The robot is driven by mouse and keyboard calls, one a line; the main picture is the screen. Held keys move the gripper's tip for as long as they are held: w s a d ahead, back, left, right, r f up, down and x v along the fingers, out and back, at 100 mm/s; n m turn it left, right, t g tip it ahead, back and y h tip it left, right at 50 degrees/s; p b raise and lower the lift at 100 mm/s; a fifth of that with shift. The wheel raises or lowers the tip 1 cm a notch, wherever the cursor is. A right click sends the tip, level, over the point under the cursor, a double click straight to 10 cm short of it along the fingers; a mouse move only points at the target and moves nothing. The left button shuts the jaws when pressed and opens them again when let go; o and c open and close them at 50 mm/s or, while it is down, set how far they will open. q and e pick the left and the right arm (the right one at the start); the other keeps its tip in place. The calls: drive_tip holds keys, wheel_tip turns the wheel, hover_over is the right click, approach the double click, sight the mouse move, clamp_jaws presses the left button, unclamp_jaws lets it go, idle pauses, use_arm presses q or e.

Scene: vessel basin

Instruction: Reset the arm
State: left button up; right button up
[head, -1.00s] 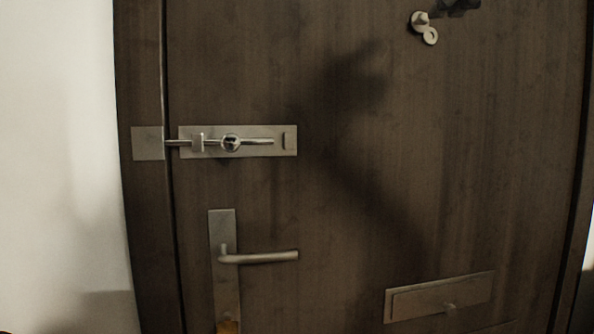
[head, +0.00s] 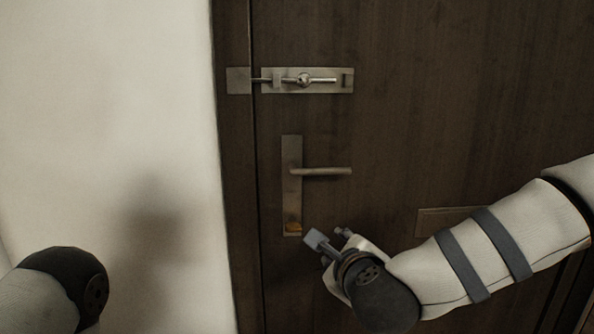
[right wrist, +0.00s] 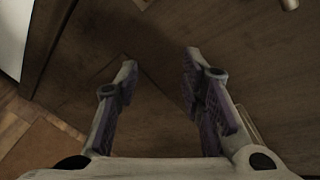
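My right gripper (head: 330,236) is in front of the dark door's lower part, just right of the lower end of the handle plate (head: 291,205). Its fingers are spread apart with nothing between them in the right wrist view (right wrist: 160,68). The arm reaches in from the right, bent at the wrist. My left arm (head: 60,290) shows only as a link at the lower left; its gripper is outside the view. The lever handle (head: 325,171) is about level. Above it, the slide bolt's rod (head: 322,80) lies horizontal and reaches left to the frame plate (head: 238,80).
The dark wooden door (head: 450,100) fills the right side and looks closed against its frame (head: 236,180). A pale wall (head: 110,110) is at the left. A mail flap plate (head: 432,222) is partly hidden behind my right arm. Wooden floor (right wrist: 40,140) shows in the right wrist view.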

drive_tip(key=s+d+f+n+g+y, duration=0.15)
drive_tip(key=s+f+n+g, duration=0.25)
drive_tip(key=s+f+n, duration=0.55)
drive_tip(key=s+d+f+n+g+h, duration=0.1)
drive_tip(key=s+d+f+n+g, duration=0.3)
drive_tip(key=s+f, duration=1.05)
drive_tip(key=s+d+f+n+g, duration=0.2)
drive_tip(key=s+d+n, duration=0.1)
drive_tip(key=s, duration=0.3)
drive_tip(key=s+d+f+n+g+h, duration=0.1)
drive_tip(key=s+d+f+n+g, duration=0.1)
drive_tip(key=s, duration=0.5)
drive_tip(key=s+d+f+n+g, duration=0.3)
drive_tip(key=s+d+f+n, duration=0.1)
drive_tip(key=s+n, duration=0.2)
drive_tip(key=shift+s+d, duration=0.2)
drive_tip(key=shift+d, duration=0.05)
drive_tip(key=shift+w+h, duration=0.1)
drive_tip(key=shift+h, duration=0.15)
